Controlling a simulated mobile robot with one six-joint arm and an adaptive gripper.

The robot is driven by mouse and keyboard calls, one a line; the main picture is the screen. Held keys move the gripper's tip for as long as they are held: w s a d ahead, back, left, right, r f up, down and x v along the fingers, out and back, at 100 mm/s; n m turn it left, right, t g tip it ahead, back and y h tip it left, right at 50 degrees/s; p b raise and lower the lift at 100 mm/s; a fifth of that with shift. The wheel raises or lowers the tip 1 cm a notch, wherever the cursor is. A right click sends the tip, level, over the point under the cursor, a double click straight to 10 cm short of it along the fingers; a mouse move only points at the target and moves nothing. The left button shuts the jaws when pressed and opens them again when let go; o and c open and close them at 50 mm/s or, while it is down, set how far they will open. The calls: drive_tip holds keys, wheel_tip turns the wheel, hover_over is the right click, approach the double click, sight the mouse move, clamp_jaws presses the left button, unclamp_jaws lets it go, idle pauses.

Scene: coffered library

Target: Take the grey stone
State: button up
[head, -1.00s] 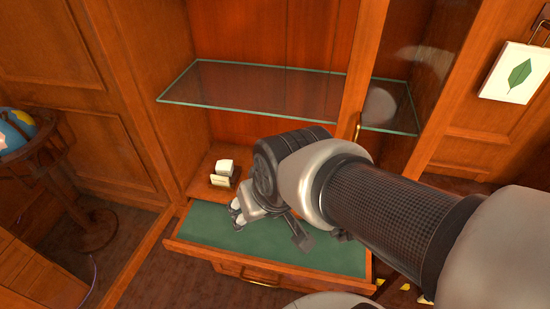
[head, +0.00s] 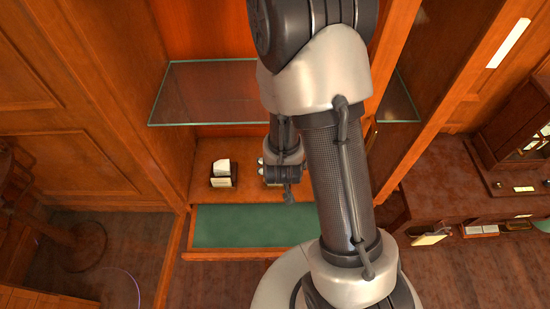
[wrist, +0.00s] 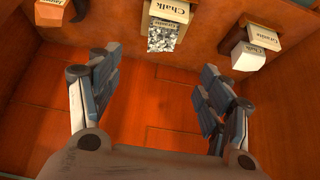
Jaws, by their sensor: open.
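The grey stone (wrist: 162,43) is a speckled grey block at the top middle of the wrist view. It sits against a holder (wrist: 169,9) whose front card reads "Chalk", and a smaller tag on the stone appears to read "Granite". My gripper (wrist: 160,75) is open, its two fingers spread wide, with nothing between them but the wooden floor of the cabinet. The stone lies beyond the fingertips, between their lines. In the head view my gripper (head: 277,172) is low inside the cabinet, below the glass shelf, and my arm hides the grey stone.
A white block (wrist: 248,57) tagged "Chalk" sits at a holder (wrist: 262,36) reading "Granite" on the right. A "Jasper" holder (wrist: 44,12) stands on the left. A glass shelf (head: 200,90) spans above. A green-lined drawer (head: 240,228) stands open in front.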

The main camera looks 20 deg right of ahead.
drive_tip(key=b+x, duration=0.3)
drive_tip(key=x, duration=0.7)
drive_tip(key=shift+w+f, duration=0.1)
drive_tip(key=shift+f, duration=0.3)
drive_tip(key=b+x, duration=0.1)
drive_tip(key=x, duration=0.4)
drive_tip(key=shift+w+f, duration=0.25)
drive_tip(key=shift+w, duration=0.2)
drive_tip(key=shift+c, duration=0.2)
drive_tip(key=c, duration=1.3)
